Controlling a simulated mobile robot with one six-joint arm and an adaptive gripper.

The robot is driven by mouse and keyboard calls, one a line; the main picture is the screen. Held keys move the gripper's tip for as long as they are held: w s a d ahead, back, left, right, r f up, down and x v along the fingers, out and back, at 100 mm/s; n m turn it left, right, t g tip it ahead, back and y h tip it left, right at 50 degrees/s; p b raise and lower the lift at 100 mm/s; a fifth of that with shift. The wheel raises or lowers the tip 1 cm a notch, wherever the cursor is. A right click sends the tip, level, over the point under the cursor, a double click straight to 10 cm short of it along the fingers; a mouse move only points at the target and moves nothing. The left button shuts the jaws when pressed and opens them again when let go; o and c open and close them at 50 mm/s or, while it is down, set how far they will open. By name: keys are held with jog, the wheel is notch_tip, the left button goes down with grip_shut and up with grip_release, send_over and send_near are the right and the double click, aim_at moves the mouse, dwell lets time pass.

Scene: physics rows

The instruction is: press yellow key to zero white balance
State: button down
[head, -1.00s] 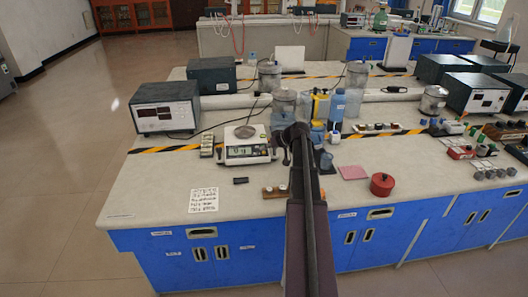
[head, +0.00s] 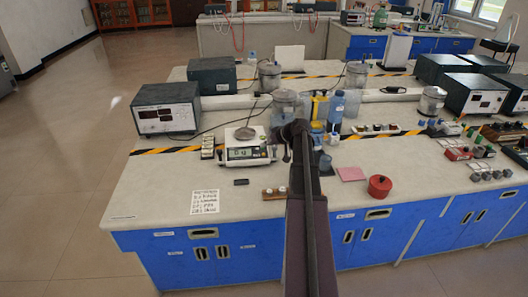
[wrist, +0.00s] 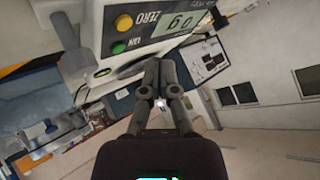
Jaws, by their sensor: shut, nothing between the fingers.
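The white balance (head: 262,153) stands near the front of the bench, with a round metal pan (head: 245,133) and a lit display (head: 240,153). In the wrist view its front panel (wrist: 104,70) fills the upper left, with the display (wrist: 180,24) beside the keys. The round yellow key (wrist: 124,22) is by the word ZERO. A green key (wrist: 119,47) is by the word ON. My gripper (wrist: 160,66) is shut and empty. Its tips appear below and right of both keys, not covering them. In the head view my gripper (head: 287,152) is at the balance's right side.
A small wooden block with white pieces (head: 273,193) and a black item (head: 241,182) lie in front of the balance. Blue bottles (head: 337,107) and glass jars stand behind and right. A red pot (head: 380,186) and pink pad (head: 351,174) lie right.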

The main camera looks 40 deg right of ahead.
jog(key=shift+s+a+r+p, duration=0.1)
jog(key=shift+s+r+p, duration=0.05)
jog(key=shift+r+p, duration=0.75)
jog(key=shift+r, duration=0.15)
jog(key=a+f+g+p, duration=0.1)
jog(key=a+g, duration=0.2)
jog(key=a, duration=1.1)
jog(key=s+a+g+h+p, duration=0.1)
jog(key=s+a+g, duration=0.1)
jog(key=s+a, duration=0.3)
jog(key=s+a+g+h+p, duration=0.1)
jog(key=s+a, duration=0.4)
jog(key=a, duration=0.9)
jog(key=s+a+f+n+g+h+p, duration=0.1)
jog(key=s+a+g+h, duration=0.1)
jog(key=s+a, duration=0.4)
jog(key=a+g, duration=0.1)
jog(key=a, duration=0.3)
jog(key=shift+p, duration=0.3)
